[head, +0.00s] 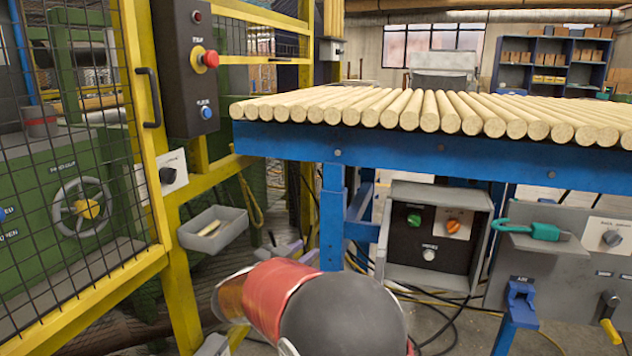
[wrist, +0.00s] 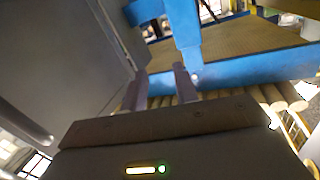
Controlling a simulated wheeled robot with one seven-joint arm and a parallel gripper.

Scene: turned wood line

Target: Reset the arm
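My gripper (wrist: 162,86) points away from me in the wrist view. Its two dark fingers stand apart with nothing held between them, so it is open. In the head view my arm, with its red and dark grey links, rises from the bottom middle, and my gripper (head: 296,248) shows small and partly hidden beyond it. It is below the blue table's front edge, near a blue leg (head: 334,215). In the wrist view a blue leg (wrist: 186,35) rises close beyond the fingertips. I cannot tell if they touch it.
A blue table (head: 400,150) carries wooden rods (head: 430,112). A yellow mesh guard (head: 160,150) and grey tray (head: 213,229) stand left. A grey panel (wrist: 60,50) is close in the wrist view.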

